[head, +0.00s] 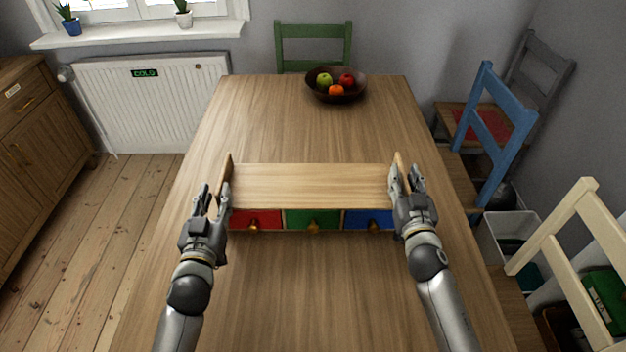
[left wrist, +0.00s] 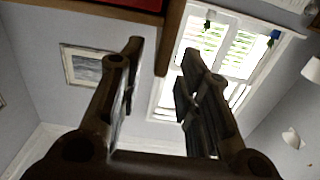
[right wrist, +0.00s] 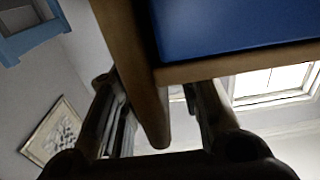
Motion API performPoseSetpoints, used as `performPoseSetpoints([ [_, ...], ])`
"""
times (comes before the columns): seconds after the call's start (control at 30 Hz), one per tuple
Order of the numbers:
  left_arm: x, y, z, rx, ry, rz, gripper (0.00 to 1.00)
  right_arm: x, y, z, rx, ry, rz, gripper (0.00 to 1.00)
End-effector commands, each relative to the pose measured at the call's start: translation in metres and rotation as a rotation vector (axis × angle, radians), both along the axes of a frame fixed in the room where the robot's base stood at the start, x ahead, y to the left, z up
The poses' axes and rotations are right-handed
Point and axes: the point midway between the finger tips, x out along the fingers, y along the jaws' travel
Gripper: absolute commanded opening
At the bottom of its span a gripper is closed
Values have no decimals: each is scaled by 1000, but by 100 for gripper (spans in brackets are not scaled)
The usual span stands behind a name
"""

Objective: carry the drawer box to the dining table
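The drawer box (head: 310,186) is a wooden box with red, green and blue drawer fronts. It appears to rest level on the wooden dining table (head: 300,280), with only a thin shadow beneath its front edge. My left gripper (head: 211,196) is at its left end panel; in the left wrist view the panel (left wrist: 170,40) hangs between parted fingers (left wrist: 162,52), with gaps beside it. My right gripper (head: 406,180) is at the right end panel. In the right wrist view that panel (right wrist: 135,70) lies between parted fingers (right wrist: 155,85), nearer the left one, beside the blue drawer (right wrist: 235,25).
A dark bowl (head: 336,92) of fruit stands at the table's far end. A green chair (head: 313,45) is behind it. Blue (head: 490,125) and cream (head: 560,235) chairs stand along the right side. A cabinet (head: 30,150) is at left. The table in front of the box is clear.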

Motion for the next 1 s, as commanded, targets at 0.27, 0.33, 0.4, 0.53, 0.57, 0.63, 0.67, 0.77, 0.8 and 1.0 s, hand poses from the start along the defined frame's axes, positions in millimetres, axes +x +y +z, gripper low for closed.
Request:
performPoseSetpoints([
  [0.27,-43,0,-1,-1,1,0,32,0,0,0,0,0,0,32],
  [0.33,-49,0,-1,0,1,1,32,0,0,0,0,0,0,32],
  [0.4,-52,0,0,0,1,0,32,0,0,0,0,0,0,32],
  [0.53,-55,0,0,0,-1,0,32,-4,0,-1,1,1,0,32],
  [0.57,-55,0,0,0,-1,0,32,-7,0,-1,1,1,0,32],
  [0.63,-55,0,0,0,-1,0,32,-15,0,-1,1,2,0,32],
  [0.67,-55,0,0,0,-1,0,32,-19,0,-1,1,2,0,32],
  [0.77,-55,0,0,0,-1,0,32,-37,0,-2,3,3,0,32],
  [0.8,-55,0,0,0,-1,0,32,-45,0,-2,2,3,0,32],
  [1.0,-55,0,0,0,-1,0,32,-82,0,-2,3,4,-1,32],
])
